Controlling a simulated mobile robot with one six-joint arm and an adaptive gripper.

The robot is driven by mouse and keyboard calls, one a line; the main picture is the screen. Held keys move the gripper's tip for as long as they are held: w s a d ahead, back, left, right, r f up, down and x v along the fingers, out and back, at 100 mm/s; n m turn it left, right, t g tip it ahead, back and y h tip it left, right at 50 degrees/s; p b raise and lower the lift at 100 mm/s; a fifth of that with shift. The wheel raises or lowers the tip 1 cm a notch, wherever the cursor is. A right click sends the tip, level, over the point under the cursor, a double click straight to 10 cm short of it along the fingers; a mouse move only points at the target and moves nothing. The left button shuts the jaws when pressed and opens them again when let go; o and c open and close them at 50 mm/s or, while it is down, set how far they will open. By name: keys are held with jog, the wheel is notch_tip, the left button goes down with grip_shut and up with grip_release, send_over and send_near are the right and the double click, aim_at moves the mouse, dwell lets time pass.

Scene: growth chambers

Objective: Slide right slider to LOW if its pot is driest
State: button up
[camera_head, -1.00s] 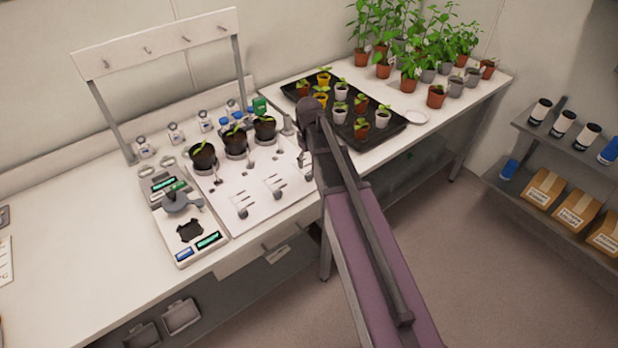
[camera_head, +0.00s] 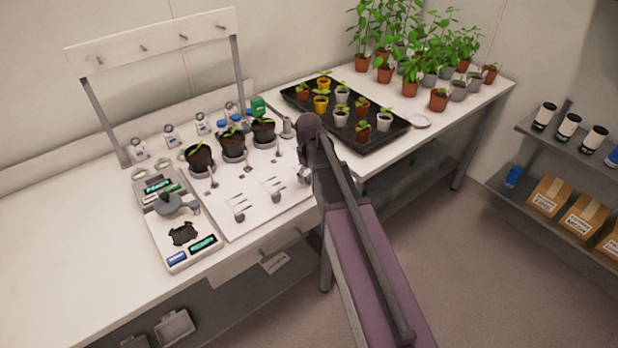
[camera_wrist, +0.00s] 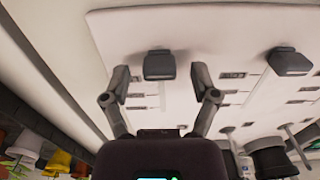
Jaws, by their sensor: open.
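Three dark pots with seedlings stand along the back of the white slider board (camera_head: 250,218): a left pot (camera_head: 200,161), a middle pot (camera_head: 233,150) and a right pot (camera_head: 264,136). The soil dryness cannot be told from here. Two slider knobs, left (camera_head: 239,216) and middle (camera_head: 276,196), show in front of them. The right one is largely hidden by my arm in the head view. In the wrist view, my gripper (camera_wrist: 161,84) is open, with a dark slider knob (camera_wrist: 159,65) between and just beyond its fingertips. Another slider knob (camera_wrist: 290,62) is to the right. The labels are unreadable.
A scale-like device (camera_head: 182,238) stands left of the board. A black tray (camera_head: 375,146) of small pots lies to the right, with leafy plants behind it. A hook rack (camera_head: 150,42) rises at the back. The bench's left part is clear.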

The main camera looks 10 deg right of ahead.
grip_shut()
jog(key=shift+w+a, duration=0.35)
jog(key=shift+w, duration=0.35)
jog(key=shift+w+a, duration=0.3)
jog(key=shift+w, duration=0.4)
grip_release()
jog(key=shift+s, duration=0.15)
